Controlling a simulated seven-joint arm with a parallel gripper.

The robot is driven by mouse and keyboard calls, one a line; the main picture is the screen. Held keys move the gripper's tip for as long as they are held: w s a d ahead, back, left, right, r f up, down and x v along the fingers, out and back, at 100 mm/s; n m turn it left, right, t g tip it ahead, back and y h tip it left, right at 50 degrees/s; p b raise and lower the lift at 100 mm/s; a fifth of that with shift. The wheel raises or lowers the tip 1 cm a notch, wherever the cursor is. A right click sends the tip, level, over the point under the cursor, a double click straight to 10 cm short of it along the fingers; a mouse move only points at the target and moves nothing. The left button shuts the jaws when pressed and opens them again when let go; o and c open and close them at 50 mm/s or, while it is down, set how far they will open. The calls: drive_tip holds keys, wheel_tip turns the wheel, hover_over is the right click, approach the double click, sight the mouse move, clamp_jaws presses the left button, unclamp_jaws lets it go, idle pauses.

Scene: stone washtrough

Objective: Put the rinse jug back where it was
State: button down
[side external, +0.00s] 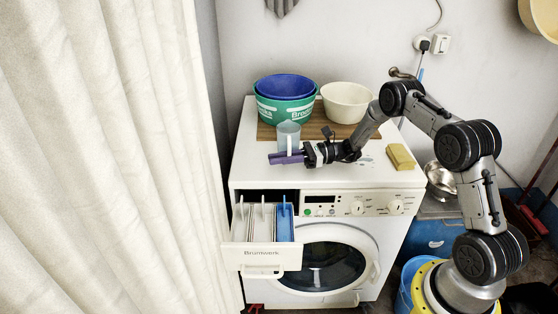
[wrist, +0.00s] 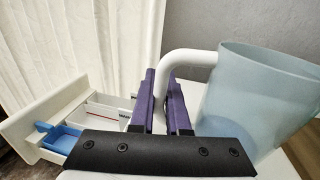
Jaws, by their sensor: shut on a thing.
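The rinse jug (side external: 289,132) is a translucent pale blue jug with a white handle, above or on the left part of the washing machine's top. In the wrist view the jug (wrist: 262,95) fills the right side, slightly tilted in the picture. My gripper (side external: 287,157) has purple fingers; in the wrist view the gripper (wrist: 166,98) is shut on the jug's white handle (wrist: 187,60). The jug's base is hidden behind the fingers in the side view, so I cannot tell whether it touches the surface.
The washing machine's detergent drawer (side external: 262,257) is pulled open, with a blue compartment insert (side external: 285,224). Nested blue and green basins (side external: 285,100) and a cream bowl (side external: 346,102) stand on a wooden board (side external: 312,131) at the back. A yellow sponge (side external: 400,157) lies at the right.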

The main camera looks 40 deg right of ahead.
drive_tip(key=shift+f, duration=0.3)
drive_tip(key=shift+f, duration=0.2)
drive_tip(key=c, duration=0.9)
unclamp_jaws()
drive_tip(key=shift+r, duration=0.15)
drive_tip(key=shift+s+d, duration=0.15)
drive_tip(key=shift+d, duration=0.2)
drive_tip(key=v, duration=0.6)
drive_tip(key=shift+s+d, duration=0.3)
